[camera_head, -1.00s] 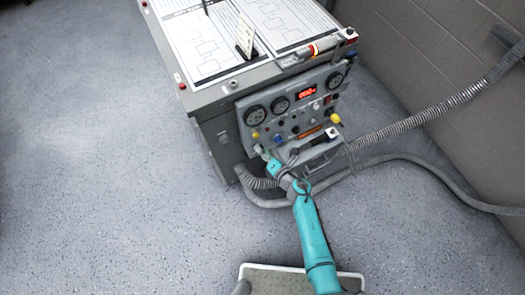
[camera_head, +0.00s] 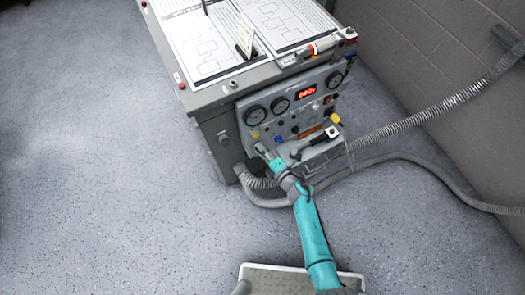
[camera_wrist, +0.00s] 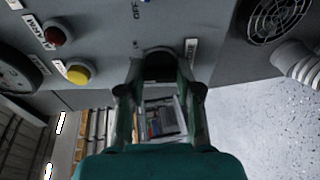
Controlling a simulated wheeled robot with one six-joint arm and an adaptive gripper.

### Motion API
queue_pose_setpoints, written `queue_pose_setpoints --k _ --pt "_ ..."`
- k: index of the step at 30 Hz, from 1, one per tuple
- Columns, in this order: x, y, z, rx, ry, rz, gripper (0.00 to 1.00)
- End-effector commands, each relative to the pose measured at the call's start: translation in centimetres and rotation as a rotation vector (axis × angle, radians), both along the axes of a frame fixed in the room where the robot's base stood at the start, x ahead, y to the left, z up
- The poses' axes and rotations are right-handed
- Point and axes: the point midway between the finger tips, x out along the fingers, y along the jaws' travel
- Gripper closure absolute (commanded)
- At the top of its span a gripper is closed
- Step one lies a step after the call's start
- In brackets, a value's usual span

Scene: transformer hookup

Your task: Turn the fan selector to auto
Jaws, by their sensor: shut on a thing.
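The fan selector appears as a dark round knob (camera_wrist: 160,64) low on the grey control panel, with an "OFF" label beside it in the wrist view. My gripper (camera_wrist: 160,85) is shut on this knob, one finger on each side. In the head view my gripper (camera_head: 262,150) is at the lower left of the panel (camera_head: 292,108), below the left gauge. The fingers cover much of the knob, and its pointer direction cannot be told. No "auto" mark is readable.
A yellow button (camera_wrist: 78,73) and a red button (camera_wrist: 53,35) sit left of the knob in the wrist view. A round vent grille (camera_wrist: 278,14) and a ribbed hose (camera_wrist: 300,65) are at its right. A black handle (camera_head: 313,142) juts from the panel's lower right. Floor at left is clear.

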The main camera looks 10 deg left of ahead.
Motion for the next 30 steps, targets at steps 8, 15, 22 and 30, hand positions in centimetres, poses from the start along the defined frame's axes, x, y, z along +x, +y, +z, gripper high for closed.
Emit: queue_pose_setpoints --k 8,15,22,30 --pt "0.0 -0.1 -0.1 0.001 0.002 -0.003 1.00" --pt "0.0 -0.1 -0.1 0.001 0.003 -0.002 0.41" --pt "0.0 -0.1 0.0 0.001 0.002 -0.001 0.41" --pt "-1.7 -1.7 0.3 0.001 0.002 -0.004 0.41"
